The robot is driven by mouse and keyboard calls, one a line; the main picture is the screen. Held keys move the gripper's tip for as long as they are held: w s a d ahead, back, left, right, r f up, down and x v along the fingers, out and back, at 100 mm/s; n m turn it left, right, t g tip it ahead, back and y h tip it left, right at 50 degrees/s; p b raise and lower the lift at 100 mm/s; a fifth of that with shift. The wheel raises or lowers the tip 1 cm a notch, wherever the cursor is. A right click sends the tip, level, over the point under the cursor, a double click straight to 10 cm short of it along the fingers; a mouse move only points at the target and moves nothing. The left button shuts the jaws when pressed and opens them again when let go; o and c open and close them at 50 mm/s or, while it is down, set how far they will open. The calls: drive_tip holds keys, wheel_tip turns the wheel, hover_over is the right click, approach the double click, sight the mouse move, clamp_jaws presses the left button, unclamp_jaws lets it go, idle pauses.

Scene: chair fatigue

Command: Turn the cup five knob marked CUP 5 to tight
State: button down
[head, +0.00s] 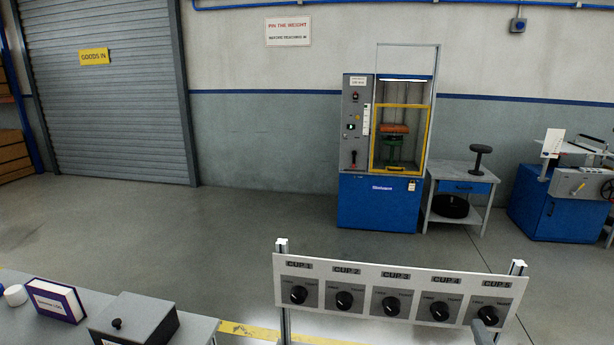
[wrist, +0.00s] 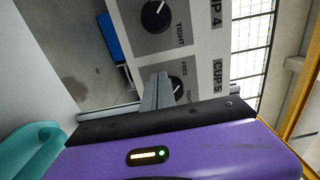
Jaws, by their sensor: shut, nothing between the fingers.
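The CUP 5 knob (head: 489,314) is black and round, at the right end of a white panel (head: 385,266) with a row of knobs. It also shows in the wrist view (wrist: 177,87), partly hidden behind my fingers, with FREE above and TIGHT beside it. My gripper (head: 487,326) shows at the panel's lower right in the head view. In the wrist view my gripper (wrist: 157,80) has its grey fingers together, pointing at the knob. Whether they touch it I cannot tell.
The CUP 4 knob (head: 440,309) sits just left of CUP 5. A metal post (head: 517,268) stands at the panel's right end. A grey table (head: 196,330) with a box (head: 133,321) is at the lower left. Open floor lies behind the panel, before a blue machine (head: 379,204).

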sight(478, 306)
drive_tip(key=shift+w+d, duration=0.1)
drive_tip(key=shift+w, duration=0.05)
drive_tip(key=shift+d+r, duration=0.15)
drive_tip(key=shift+d, duration=0.05)
idle(0.6)
drive_tip(key=shift+r+p, duration=0.35)
drive_tip(key=shift+p, duration=0.05)
drive_tip(key=shift+r+p, duration=0.3)
drive_tip(key=shift+r, duration=0.15)
drive_tip(key=shift+d+r+p, duration=0.2)
drive_tip(key=shift+r+p, duration=0.3)
drive_tip(key=shift+a+r+p, duration=0.15)
drive_tip(key=shift+a+p, duration=0.15)
drive_tip(key=shift+p, duration=0.2)
